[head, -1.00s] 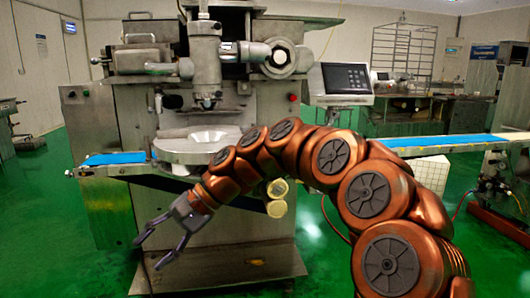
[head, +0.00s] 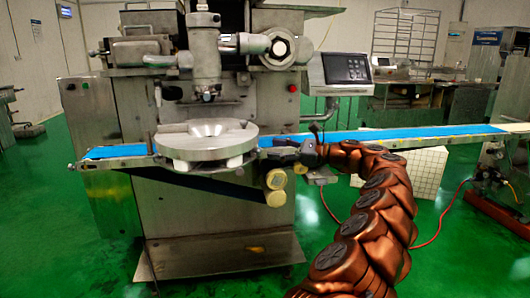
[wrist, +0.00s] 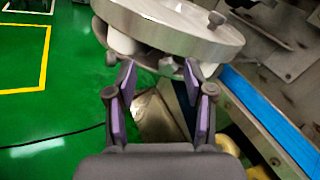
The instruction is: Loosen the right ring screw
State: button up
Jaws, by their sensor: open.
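A round metal disc (head: 205,137) sits on the front of the machine, and it also shows at the top of the wrist view (wrist: 185,25). In the wrist view a small grey screw head (wrist: 168,65) shows below the disc's rim, between and just beyond my fingertips. I take it for the right ring screw, but cannot be sure. Another small knob (wrist: 216,19) stands at the disc's edge. My gripper (wrist: 160,72) is open and empty, with purple pads facing each other. In the head view my gripper (head: 272,152) is at the disc's right side; the screw is not discernible there.
A blue conveyor belt (head: 400,134) runs right from the disc, close to my gripper. It also runs along the right of the wrist view (wrist: 270,120). Green floor (head: 90,240) at the left is clear.

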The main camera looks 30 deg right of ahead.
aim_at(261, 151)
jog(key=shift+m+t+h, duration=0.3)
jog(key=shift+m+t, duration=0.1)
jog(key=shift+m, duration=0.1)
jog(key=shift+w+a+f+b, duration=0.3)
jog(key=shift+w+f, duration=0.05)
jog(key=shift+w, duration=0.45)
jog(key=shift+w+a+f+b, duration=0.25)
jog(key=shift+w+f+b, duration=0.1)
jog(key=shift+w, duration=0.4)
jog(key=shift+w+a+f+b, duration=0.3)
jog(key=shift+w, duration=0.5)
grip_shut()
